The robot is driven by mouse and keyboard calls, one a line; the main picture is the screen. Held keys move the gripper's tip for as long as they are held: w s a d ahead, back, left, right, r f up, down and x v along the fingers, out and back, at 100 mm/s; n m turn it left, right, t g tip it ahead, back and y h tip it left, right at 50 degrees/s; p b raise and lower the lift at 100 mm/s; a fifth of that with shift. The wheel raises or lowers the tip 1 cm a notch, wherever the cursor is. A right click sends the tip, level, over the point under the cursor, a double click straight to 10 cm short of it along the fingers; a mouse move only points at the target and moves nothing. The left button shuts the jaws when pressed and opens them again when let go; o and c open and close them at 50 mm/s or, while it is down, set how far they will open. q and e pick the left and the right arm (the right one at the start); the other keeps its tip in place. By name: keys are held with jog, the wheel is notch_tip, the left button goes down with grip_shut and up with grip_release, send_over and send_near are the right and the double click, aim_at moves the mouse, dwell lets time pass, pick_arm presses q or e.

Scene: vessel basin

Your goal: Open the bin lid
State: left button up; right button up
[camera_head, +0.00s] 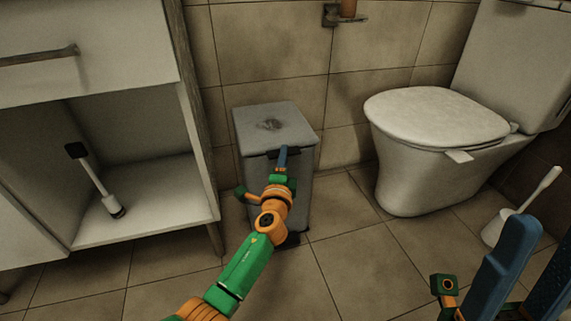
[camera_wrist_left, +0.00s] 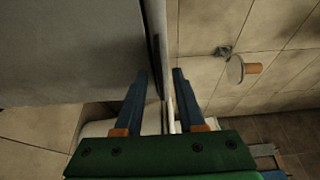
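The grey bin (camera_head: 300,195) stands on the floor against the tiled wall in the head view, with its flat lid (camera_head: 272,125) down. My left gripper (camera_head: 284,154) is at the lid's front edge, by a dark strip there. In the left wrist view my left gripper (camera_wrist_left: 160,72) has its two blue fingers apart, with a thin pale edge, likely the lid's, and a dark strip between them. Whether a finger touches the edge is unclear. My right gripper (camera_head: 528,265) is at the lower right of the head view, fingers apart and empty, far from the bin.
A white cabinet (camera_head: 150,205) with an open shelf stands left of the bin, with a brush-like item (camera_head: 97,182) inside. The toilet (camera_head: 430,150) is to the right, with a toilet brush (camera_head: 525,205) beside it. Some tiled floor (camera_head: 350,250) is clear in front.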

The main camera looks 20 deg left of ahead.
pick_arm(q)
jog(key=shift+w+a, duration=0.1)
jog(key=shift+w, duration=0.15)
grip_shut()
dwell(1.4)
